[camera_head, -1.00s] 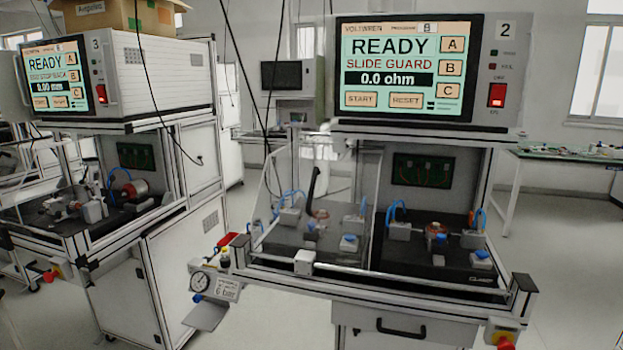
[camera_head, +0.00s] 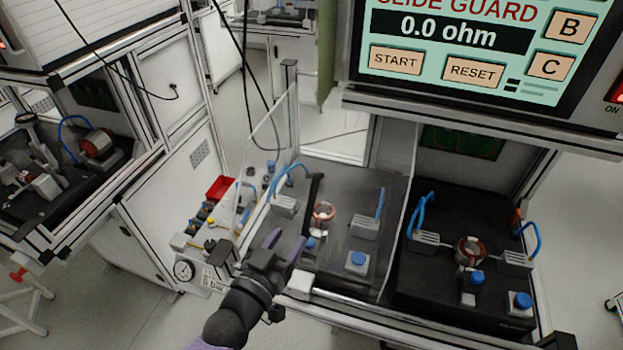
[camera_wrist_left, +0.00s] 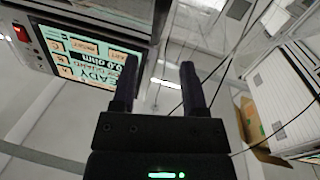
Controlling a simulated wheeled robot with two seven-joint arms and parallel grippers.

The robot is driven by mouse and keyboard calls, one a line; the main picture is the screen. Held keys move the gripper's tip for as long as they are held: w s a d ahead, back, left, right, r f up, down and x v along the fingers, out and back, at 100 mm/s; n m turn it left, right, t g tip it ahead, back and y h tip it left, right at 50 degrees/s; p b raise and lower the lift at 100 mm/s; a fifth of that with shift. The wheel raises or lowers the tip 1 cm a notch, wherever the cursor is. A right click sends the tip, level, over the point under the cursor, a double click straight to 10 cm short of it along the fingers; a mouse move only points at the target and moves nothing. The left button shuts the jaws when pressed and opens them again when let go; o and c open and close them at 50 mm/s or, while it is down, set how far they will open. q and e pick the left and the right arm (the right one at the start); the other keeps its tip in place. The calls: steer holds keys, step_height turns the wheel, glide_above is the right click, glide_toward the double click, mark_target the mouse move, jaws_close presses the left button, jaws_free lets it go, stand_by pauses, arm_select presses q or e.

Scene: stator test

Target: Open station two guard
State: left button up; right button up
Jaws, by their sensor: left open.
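Station two's guard (camera_head: 384,262) is a clear panel over the left nest, its right edge beside the open right nest. A small white block (camera_head: 299,283) sits on the front rail at the guard's lower left. My left gripper (camera_head: 284,243) is dark, in front of the left nest and just above and left of that block, apparently apart from it. In the left wrist view its two fingers (camera_wrist_left: 158,88) are spread with nothing between them. The station's screen (camera_head: 460,40) reads SLIDE GUARD and 0.0 ohm. My right gripper is out of view.
The right nest (camera_head: 410,290) is uncovered and holds a copper-wound ring (camera_head: 470,250). A gauge (camera_head: 184,270) and a red bin (camera_head: 221,188) are left of the station. Cables (camera_head: 243,90) hang behind it. Another station (camera_head: 40,205) stands at the far left.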

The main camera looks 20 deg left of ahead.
mark_target(307, 214)
arm_select(q)
steer(key=w, duration=0.3)
steer(key=w+d+b, duration=0.1)
steer(key=w, duration=0.2)
steer(key=w+d, duration=0.1)
steer(key=w, duration=0.1)
steer(key=shift+w, duration=0.4)
steer(key=shift+c, duration=0.3)
jaws_close()
steer(key=shift+f, duration=0.1)
stand_by(0.5)
